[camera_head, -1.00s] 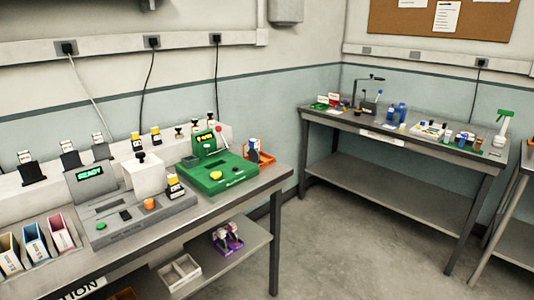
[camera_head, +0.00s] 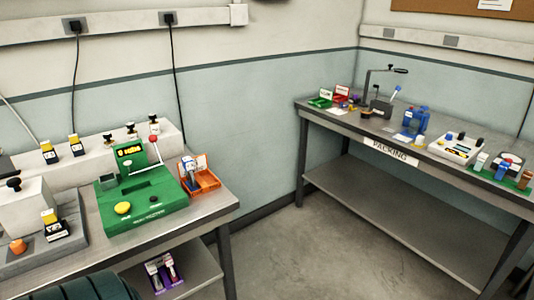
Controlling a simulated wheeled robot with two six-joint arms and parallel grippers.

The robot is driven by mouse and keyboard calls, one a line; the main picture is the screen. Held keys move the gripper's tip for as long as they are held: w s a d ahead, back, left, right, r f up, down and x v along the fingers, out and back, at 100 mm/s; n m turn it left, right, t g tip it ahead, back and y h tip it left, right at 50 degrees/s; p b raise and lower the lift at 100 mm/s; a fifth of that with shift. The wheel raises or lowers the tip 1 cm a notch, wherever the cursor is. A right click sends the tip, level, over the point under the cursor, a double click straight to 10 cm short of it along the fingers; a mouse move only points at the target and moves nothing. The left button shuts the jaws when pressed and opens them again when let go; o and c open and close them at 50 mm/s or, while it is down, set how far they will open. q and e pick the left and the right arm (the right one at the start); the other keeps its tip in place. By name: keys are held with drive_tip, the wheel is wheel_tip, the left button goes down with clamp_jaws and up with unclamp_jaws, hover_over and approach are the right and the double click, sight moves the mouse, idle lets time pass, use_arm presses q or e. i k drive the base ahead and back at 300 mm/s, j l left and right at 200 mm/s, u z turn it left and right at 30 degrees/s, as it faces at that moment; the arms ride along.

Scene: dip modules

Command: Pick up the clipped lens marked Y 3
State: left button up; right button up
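Two small yellow-and-white labelled pieces with black bases stand on the white ledge at the left, one at the left (camera_head: 48,153) and one beside it (camera_head: 76,146). Another yellow-topped piece (camera_head: 52,222) sits on the grey machine (camera_head: 66,248). Their markings are too small to read, so I cannot tell which thing is the lens marked Y 3. An orange tray (camera_head: 207,183) at the bench's right end holds a blue-and-white item (camera_head: 189,168). Neither gripper is in view. A dark ribbed shape at the bottom left may be part of my arm.
A green machine (camera_head: 150,212) with a yellow button and red-knobbed lever stands on the left bench. A lower shelf holds a purple holder (camera_head: 163,276). The packing bench (camera_head: 345,127) at the right carries several items. The floor (camera_head: 300,255) between the benches is clear.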

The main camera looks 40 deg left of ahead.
sight(188, 162)
drive_tip(key=i+l+u, duration=0.15)
drive_tip(key=i+u, duration=0.25)
drive_tip(key=i, duration=0.15)
drive_tip(key=i+l+u, duration=0.35)
drive_tip(key=i, duration=0.15)
drive_tip(key=i+j, duration=0.05)
drive_tip(key=j, duration=0.05)
